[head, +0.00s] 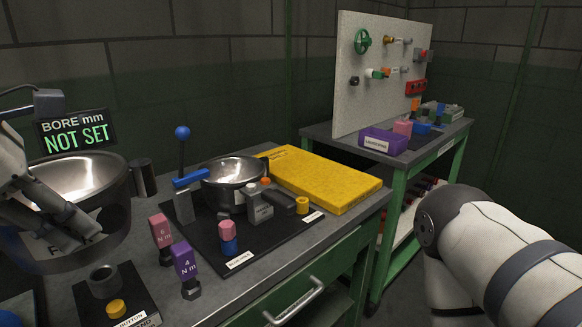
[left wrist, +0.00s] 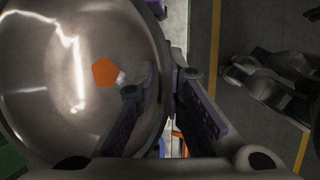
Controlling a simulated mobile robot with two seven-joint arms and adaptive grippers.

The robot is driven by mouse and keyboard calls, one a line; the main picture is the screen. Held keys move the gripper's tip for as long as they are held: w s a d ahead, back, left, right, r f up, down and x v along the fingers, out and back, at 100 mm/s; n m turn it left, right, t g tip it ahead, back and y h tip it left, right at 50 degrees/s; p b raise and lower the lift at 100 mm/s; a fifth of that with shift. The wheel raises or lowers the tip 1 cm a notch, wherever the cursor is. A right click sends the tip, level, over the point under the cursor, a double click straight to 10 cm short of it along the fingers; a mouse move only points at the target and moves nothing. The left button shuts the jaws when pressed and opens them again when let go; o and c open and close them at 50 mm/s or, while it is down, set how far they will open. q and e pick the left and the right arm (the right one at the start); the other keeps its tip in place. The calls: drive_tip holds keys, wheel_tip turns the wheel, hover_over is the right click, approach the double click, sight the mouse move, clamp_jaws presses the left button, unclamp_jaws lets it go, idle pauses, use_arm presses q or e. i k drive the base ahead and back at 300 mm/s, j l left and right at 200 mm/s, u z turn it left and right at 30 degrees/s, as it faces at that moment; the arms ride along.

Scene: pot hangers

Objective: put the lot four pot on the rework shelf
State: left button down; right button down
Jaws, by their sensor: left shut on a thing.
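A shiny steel pot (head: 112,190) hangs in the air at the left of the head view. My left gripper (head: 70,232) is shut on its rim, one finger inside and one outside. In the left wrist view the pot (left wrist: 60,95) fills the left side, with an orange patch on its inside, and the gripper (left wrist: 167,80) straddles its wall. A label on its front is mostly hidden by the fingers, so its lot cannot be read. A second steel pot (head: 235,182) stands on the bench. My right gripper is out of view.
A yellow slab (head: 320,178) lies at the bench's back right. A blue-knobbed lever (head: 183,150), pink block (head: 160,230) and purple block (head: 184,262) stand nearby. A "NOT SET" display (head: 77,132) is behind the held pot. A pegboard bench (head: 455,130) stands beyond.

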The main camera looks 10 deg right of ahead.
sight(318, 176)
drive_tip(key=i+l, duration=0.15)
drive_tip(key=l, duration=0.2)
drive_tip(key=i+l, duration=0.2)
drive_tip(key=l, duration=0.15)
drive_tip(key=i+l, duration=0.15)
drive_tip(key=l, duration=0.2)
drive_tip(key=i+l, duration=0.15)
drive_tip(key=l, duration=0.2)
drive_tip(key=i+l, duration=0.2)
drive_tip(key=l, duration=0.15)
drive_tip(key=i+l, duration=0.15)
drive_tip(key=l, duration=0.2)
